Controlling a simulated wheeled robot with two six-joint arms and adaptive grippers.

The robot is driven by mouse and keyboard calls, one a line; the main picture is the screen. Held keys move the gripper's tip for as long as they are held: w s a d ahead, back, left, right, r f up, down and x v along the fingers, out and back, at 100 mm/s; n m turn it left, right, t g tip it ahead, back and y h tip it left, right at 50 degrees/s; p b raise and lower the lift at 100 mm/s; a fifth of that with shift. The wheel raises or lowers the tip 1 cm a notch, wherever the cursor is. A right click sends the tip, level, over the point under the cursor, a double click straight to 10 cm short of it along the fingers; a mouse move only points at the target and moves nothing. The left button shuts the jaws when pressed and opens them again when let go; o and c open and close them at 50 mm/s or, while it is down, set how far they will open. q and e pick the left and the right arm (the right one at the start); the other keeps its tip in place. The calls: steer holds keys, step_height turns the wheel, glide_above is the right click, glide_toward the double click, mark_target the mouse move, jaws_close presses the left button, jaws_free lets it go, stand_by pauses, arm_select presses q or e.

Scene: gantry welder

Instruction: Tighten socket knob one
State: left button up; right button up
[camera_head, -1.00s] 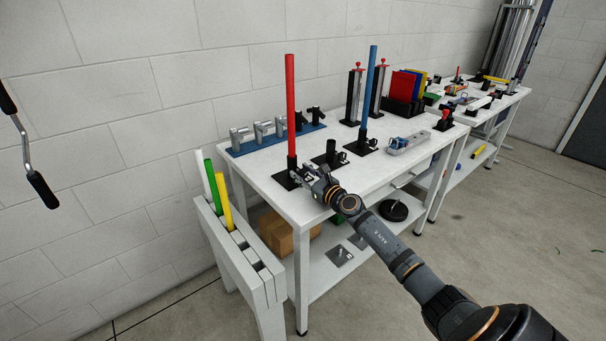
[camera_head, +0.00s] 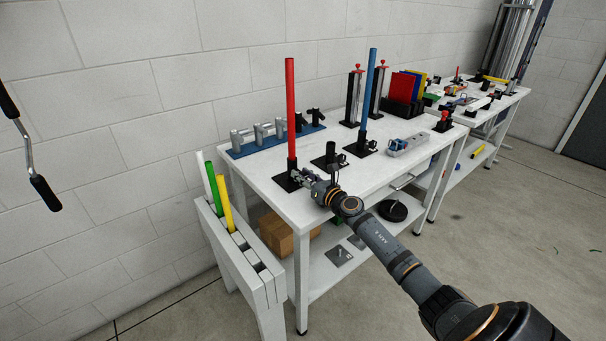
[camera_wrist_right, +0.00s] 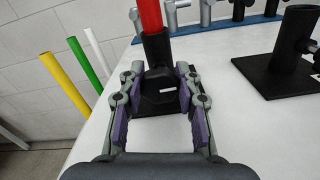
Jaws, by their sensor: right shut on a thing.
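A red tube (camera_head: 291,108) stands upright in a black socket (camera_head: 292,164) at the near left of the white table; the socket also shows in the right wrist view (camera_wrist_right: 157,48). My right gripper (camera_head: 301,178) reaches in low from the right at this socket. In the right wrist view its purple-padded fingers (camera_wrist_right: 160,88) are on both sides of a dark knob (camera_wrist_right: 160,82) at the front of the socket, shut on it. The knob is dark against the black base, so its outline and angle are hard to tell. My left gripper is not in view.
To the right stand an empty black socket (camera_head: 330,152) and a socketed blue tube (camera_head: 371,95). A blue rack (camera_head: 240,150) with metal fittings lies behind. A white stand (camera_head: 236,250) with green, yellow and white tubes is left of the table (camera_head: 262,186).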

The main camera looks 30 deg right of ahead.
steer(key=m+p, duration=0.1)
steer(key=m, duration=0.3)
steer(key=shift+m+p, duration=0.3)
steer(key=shift+m, duration=0.1)
steer(key=m+p, duration=0.2)
steer(key=m, duration=0.2)
steer(key=shift+d+m, duration=0.1)
steer(key=shift+m, duration=0.2)
steer(key=m+p, duration=0.2)
steer(key=m, duration=0.3)
steer(key=shift+p, duration=0.3)
steer(key=shift+f+m+p, duration=0.2)
steer(key=shift+m+p, duration=0.7)
steer(key=shift+m, duration=1)
steer(key=o, duration=1.2)
steer(key=shift+c, duration=0.2)
